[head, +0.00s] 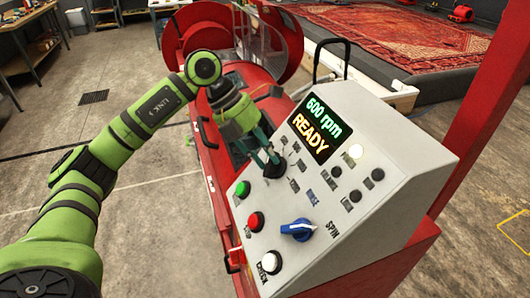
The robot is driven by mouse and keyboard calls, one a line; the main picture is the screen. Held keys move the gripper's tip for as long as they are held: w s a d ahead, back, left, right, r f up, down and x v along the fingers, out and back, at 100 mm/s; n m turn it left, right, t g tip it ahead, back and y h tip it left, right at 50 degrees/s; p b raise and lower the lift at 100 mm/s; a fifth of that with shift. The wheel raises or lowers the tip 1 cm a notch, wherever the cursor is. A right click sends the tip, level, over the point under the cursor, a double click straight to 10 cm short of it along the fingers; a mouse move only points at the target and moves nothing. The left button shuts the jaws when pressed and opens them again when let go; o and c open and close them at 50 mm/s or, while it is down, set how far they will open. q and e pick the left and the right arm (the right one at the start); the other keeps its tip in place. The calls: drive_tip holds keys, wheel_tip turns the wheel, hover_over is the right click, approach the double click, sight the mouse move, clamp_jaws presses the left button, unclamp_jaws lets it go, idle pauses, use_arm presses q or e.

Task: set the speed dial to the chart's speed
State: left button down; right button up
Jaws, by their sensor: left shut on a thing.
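The speed dial (274,171) is a dark knob on the upper left of the white sloped control panel (394,142). My left gripper (271,157) reaches down to it from above and is shut on it. The fingers and wrist hide part of the dial and its pointer. Small numbers ring the dial, too small to read surely. The display (320,122) above reads "600 rpm" in green and "READY" in yellow. No speed chart shows in this view. My right gripper is not in view.
The panel also has a green button (242,189), a red button (255,221), a white CHECK button (271,263) and a blue selector knob (298,230) marked SPIN. A red machine (216,165) lies behind. A red post (490,100) stands right.

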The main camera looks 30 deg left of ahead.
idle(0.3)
use_arm(q)
drive_tip(key=c, duration=1)
unclamp_jaws()
drive_tip(key=shift+c, duration=0.2)
drive_tip(key=shift+r, duration=0.1)
drive_tip(key=v, duration=1.2)
